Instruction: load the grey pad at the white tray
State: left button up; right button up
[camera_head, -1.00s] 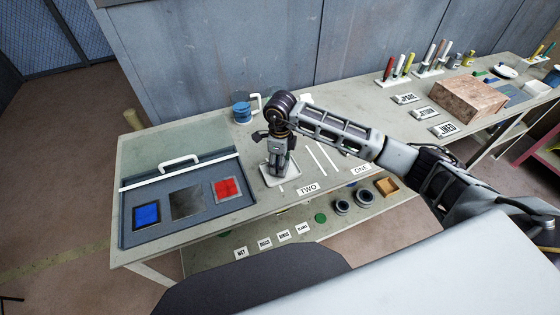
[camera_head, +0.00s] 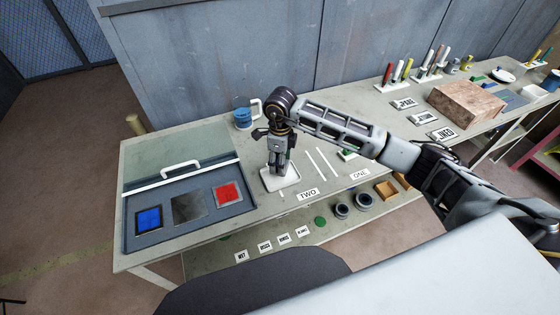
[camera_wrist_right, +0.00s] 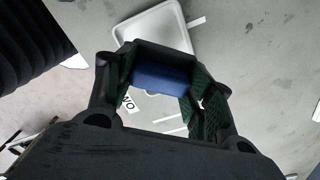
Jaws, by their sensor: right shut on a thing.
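The white tray (camera_head: 287,184) stands on the bench; it also shows at the top of the right wrist view (camera_wrist_right: 172,22). My right gripper (camera_head: 279,171) points down over it. In the wrist view the right gripper (camera_wrist_right: 158,88) is shut on a blue block (camera_wrist_right: 160,78), held between its green-lined fingers. The block overlaps the near edge of the white tray in that view, and I cannot tell its height above it. A dark grey square pad (camera_head: 187,207) lies in the blue-grey case at left, between a blue square (camera_head: 148,219) and a red square (camera_head: 228,194). My left gripper is not in view.
The case's white handle (camera_head: 180,164) stands behind the squares. A blue cup (camera_head: 242,117) stands at the back. A "TWO" label (camera_head: 307,194) lies right of the tray, with white strips (camera_head: 316,162) beyond. A brown box (camera_head: 467,104) stands farther right. Dark rings (camera_head: 341,211) sit on the lower shelf.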

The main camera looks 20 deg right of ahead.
jog(key=shift+r+p, duration=0.65)
jog(key=shift+r, duration=1)
